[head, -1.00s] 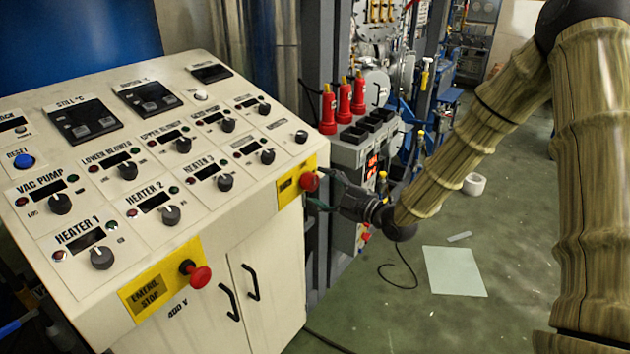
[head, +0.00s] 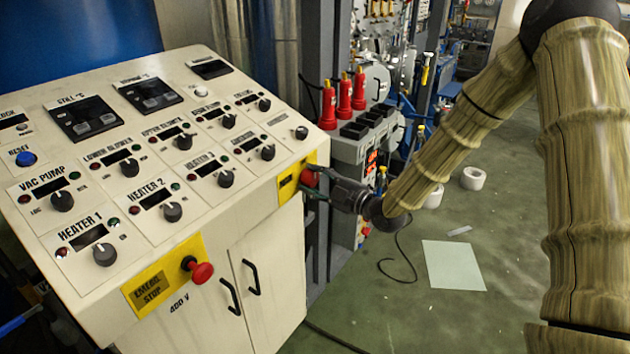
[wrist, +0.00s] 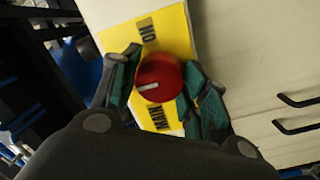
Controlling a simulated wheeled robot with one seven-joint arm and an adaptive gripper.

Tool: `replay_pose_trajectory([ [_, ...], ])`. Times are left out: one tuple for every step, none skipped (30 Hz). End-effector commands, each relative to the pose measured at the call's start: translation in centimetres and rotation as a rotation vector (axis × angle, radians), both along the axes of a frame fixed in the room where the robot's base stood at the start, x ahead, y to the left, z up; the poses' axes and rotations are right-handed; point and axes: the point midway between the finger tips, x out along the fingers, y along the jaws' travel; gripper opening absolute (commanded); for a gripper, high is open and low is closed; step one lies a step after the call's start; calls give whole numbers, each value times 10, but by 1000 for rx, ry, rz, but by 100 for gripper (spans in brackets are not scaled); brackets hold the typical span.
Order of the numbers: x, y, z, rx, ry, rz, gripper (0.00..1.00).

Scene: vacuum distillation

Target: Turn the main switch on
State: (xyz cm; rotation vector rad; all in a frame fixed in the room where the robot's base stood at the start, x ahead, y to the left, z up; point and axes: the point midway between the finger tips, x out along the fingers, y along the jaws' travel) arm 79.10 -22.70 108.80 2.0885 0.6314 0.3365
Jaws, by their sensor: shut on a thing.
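The main switch is a red round knob (wrist: 160,80) with a pale mark, on a yellow plate (wrist: 117,38) lettered "MAIN" and "NO" or "ON" in the wrist view. In the head view the red knob (head: 308,177) sits on the right side of the cream control panel (head: 225,195). My gripper (wrist: 158,88) has one finger on each side of the knob, closed on it. In the head view my gripper (head: 318,184) reaches the knob from the right and partly hides it.
A red emergency stop button (head: 201,273) sticks out of the panel's front. Cabinet handles (head: 252,277) are below it. Several red bottle-like parts (head: 343,97) stand behind. A pale sheet (head: 453,265), a white roll (head: 473,178) and a black cable (head: 400,262) lie on the green floor.

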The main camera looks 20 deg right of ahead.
Motion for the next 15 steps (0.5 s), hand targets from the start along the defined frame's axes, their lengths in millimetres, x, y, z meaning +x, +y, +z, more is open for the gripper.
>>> replay_pose_trajectory([
  [0, 0, 0, 2, 1, 0, 20],
  [0, 0, 0, 3, 2, 0, 20],
  [0, 0, 0, 7, 5, 0, 20],
  [0, 0, 0, 10, 8, 0, 20],
  [0, 0, 0, 16, 12, 0, 20],
  [0, 0, 0, 24, 19, -1, 21],
  [0, 0, -1, 32, 26, 0, 21],
  [0, 0, -1, 41, 32, -1, 21],
  [0, 0, -1, 57, 44, 0, 21],
  [0, 0, -1, 69, 54, -1, 21],
  [0, 0, -1, 83, 65, -1, 21],
  [0, 0, -1, 104, 80, -1, 21],
  [0, 0, -1, 120, 92, -1, 21],
  [0, 0, -1, 138, 107, 0, 21],
  [0, 0, -1, 163, 127, -1, 21],
])
